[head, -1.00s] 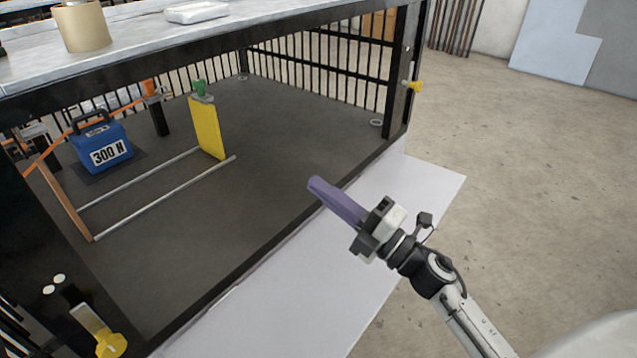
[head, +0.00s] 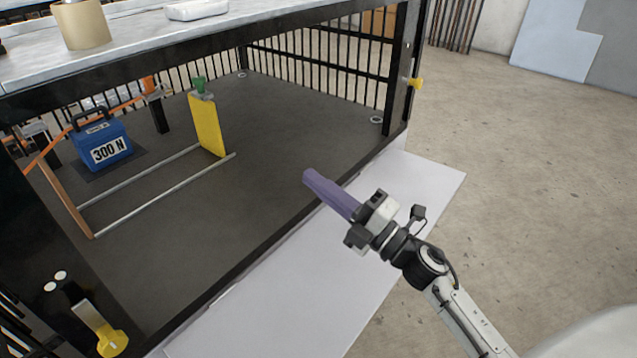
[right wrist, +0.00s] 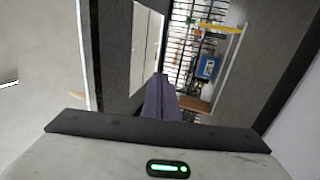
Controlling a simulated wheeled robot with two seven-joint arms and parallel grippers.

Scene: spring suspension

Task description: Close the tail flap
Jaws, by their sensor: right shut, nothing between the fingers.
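The tail flap (head: 285,275) is a pale panel hinged along the lower front edge of the dark bay in the head view. It lies folded outward, its far corner out over the floor. My right gripper (head: 308,178) has purple fingers, closed together and empty. In the head view it overlaps the bay's front edge, with its wrist in front of the flap; I cannot tell its exact height. In the right wrist view the shut fingers (right wrist: 160,100) point towards the bay. My left gripper is not in view.
In the bay stand a blue weight marked 300 N (head: 103,148), a yellow plate (head: 208,124) and two rods (head: 170,192). Yellow latches sit on the right post (head: 416,83) and at the lower left (head: 112,343). Open floor (head: 530,200) lies to the right.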

